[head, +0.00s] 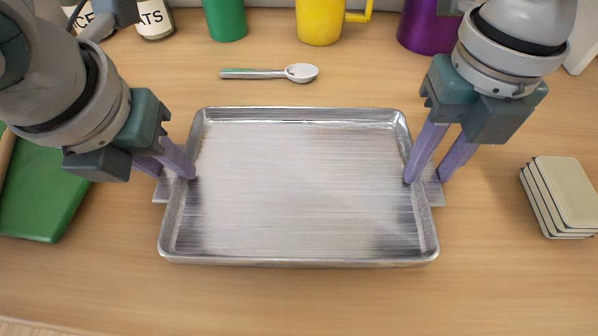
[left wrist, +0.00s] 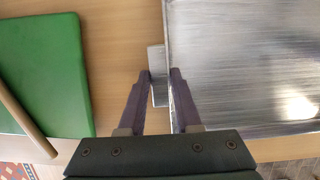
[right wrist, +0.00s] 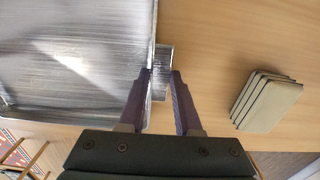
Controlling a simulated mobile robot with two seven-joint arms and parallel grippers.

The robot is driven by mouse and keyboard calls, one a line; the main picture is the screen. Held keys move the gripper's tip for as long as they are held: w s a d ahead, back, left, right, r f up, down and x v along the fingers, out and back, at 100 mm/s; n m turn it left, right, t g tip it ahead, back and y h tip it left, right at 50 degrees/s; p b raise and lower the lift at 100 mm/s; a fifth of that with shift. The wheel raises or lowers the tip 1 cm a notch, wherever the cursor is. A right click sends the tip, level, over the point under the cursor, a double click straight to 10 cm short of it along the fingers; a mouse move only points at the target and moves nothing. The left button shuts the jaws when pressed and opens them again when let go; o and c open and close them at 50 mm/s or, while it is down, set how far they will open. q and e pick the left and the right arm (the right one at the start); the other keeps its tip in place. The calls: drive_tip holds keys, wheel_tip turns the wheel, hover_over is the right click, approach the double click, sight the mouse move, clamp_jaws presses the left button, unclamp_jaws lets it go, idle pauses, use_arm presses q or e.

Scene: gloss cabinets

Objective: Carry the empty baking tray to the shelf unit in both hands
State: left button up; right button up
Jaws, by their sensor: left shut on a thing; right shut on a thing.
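The baking tray (head: 300,190) is a silver metal tray with a raised rim, empty, in the middle of the wooden counter in the head view. My left gripper (head: 176,174) is shut on the tray's left side at its handle tab; the left wrist view shows its fingers (left wrist: 162,80) around the tray's edge. My right gripper (head: 424,177) is shut on the right side at the other tab; the right wrist view shows its fingers (right wrist: 162,80) there. I cannot tell whether the tray rests on the counter or is slightly raised. The shelf unit is not recognisable in view.
A metal spoon (head: 270,73) lies behind the tray. Behind it stand a green cup (head: 225,18), a yellow mug (head: 319,20), a purple container (head: 428,28) and labelled jars (head: 154,20). A green board (head: 42,195) lies left; stacked coasters (head: 563,195) lie right.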

use_arm(q)
clamp_jaws()
use_arm(e)
clamp_jaws()
use_arm(q)
drive_tip(key=shift+r, duration=0.1)
use_arm(e)
drive_tip(key=shift+r, duration=0.15)
